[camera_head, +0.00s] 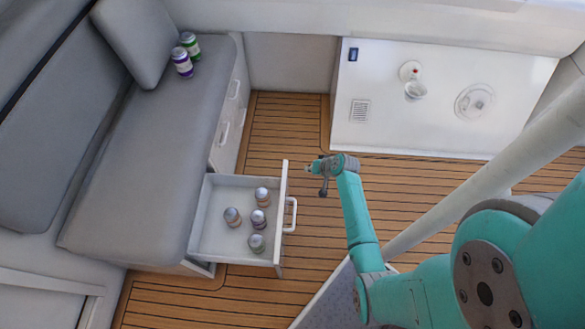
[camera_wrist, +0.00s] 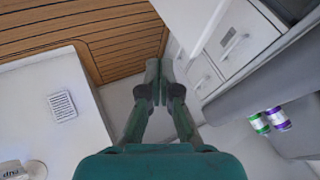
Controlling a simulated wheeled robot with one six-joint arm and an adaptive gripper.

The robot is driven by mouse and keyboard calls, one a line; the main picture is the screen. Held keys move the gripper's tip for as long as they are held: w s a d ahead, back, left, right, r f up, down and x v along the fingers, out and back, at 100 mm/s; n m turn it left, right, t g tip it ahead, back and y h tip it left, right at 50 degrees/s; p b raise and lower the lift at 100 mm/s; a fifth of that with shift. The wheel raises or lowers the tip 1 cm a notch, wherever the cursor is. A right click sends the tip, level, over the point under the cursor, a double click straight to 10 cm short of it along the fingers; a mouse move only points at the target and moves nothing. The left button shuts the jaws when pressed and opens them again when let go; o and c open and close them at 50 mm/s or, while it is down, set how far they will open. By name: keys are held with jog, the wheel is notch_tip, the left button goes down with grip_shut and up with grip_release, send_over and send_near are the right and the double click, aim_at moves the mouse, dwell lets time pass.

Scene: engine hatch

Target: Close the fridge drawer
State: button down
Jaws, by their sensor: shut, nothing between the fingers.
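The white fridge drawer (camera_head: 212,222) stands pulled out from under the grey seat in the head view. Its front panel (camera_head: 283,240) carries a white handle (camera_head: 291,215) on the side facing away from the seat. Several small cans stand inside it. My gripper (camera_head: 318,172) is shut and empty, to the right of the drawer front's far end and apart from it in the picture. The wrist view also shows my gripper (camera_wrist: 164,85), its two fingers close together. I cannot tell surely which white panel in the wrist view belongs to the open drawer.
Closed cabinet fronts (camera_head: 231,115) sit along the seat base beyond the drawer. Two cans (camera_head: 182,62) stand on the grey seat (camera_head: 165,130). A white hatch block (camera_head: 430,125) stands at the back right. Wooden floor (camera_head: 290,125) is clear around my gripper. A pale pole (camera_head: 470,200) slants at right.

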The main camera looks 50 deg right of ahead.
jog(key=w+a+f, duration=0.2)
jog(key=w+f, duration=0.2)
jog(key=w, duration=0.2)
jog(key=shift+w+a+f, duration=0.2)
dwell(0.4)
